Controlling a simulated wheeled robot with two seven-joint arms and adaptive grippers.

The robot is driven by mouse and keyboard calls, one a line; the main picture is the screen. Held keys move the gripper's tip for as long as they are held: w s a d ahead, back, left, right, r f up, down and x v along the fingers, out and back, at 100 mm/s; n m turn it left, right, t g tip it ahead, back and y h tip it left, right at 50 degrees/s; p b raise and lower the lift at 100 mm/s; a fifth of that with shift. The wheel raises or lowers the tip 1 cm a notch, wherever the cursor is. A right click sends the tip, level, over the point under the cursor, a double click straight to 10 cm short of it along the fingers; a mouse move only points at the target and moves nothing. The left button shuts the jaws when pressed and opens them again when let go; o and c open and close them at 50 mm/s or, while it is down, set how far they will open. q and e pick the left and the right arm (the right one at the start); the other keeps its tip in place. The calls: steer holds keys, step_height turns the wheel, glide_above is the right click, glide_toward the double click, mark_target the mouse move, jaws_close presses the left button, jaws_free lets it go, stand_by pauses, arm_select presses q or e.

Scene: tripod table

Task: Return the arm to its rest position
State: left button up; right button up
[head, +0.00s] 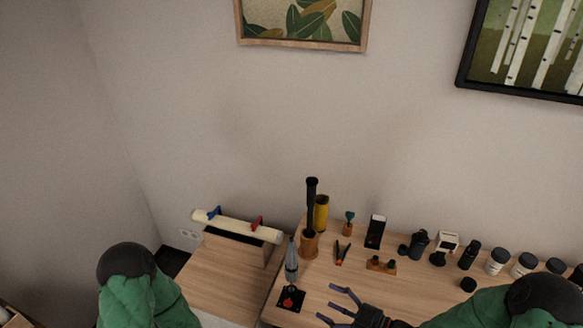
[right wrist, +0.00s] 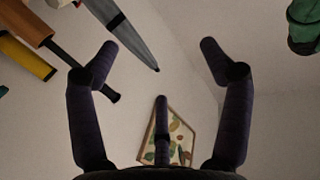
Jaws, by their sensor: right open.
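My right gripper (head: 334,304) is low in the middle of the head view, above the near part of the wooden table (head: 318,279). Its dark fingers are spread, and nothing shows between them. My left shoulder and sleeve show at the lower left of the head view, but the left gripper is out of sight.
A grey pointed tool (head: 292,260) stands on a black base close left of the right gripper. A wooden holder (head: 309,245) with a black rod and a yellow cylinder (head: 321,213) stand behind. Several jars and small items line the table's back right. A white tube (head: 238,226) lies at left.

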step_height(320, 180, down, 20)
steer(key=s+f+m+g+h+b, duration=0.1)
steer(key=s+m+g+h+b, duration=0.1)
steer(key=m+h+b, duration=0.45)
steer(key=s+a+f+m+g+h+b, duration=0.1)
steer(key=s+f+m+g+h+b, duration=0.1)
steer(key=s+f+m+g, duration=0.4)
steer(key=s+f+h, duration=0.1)
steer(key=s+f, duration=0.4)
steer(key=s, duration=0.3)
steer(key=shift+s+f+g, duration=0.4)
steer(key=shift+m+h, duration=0.25)
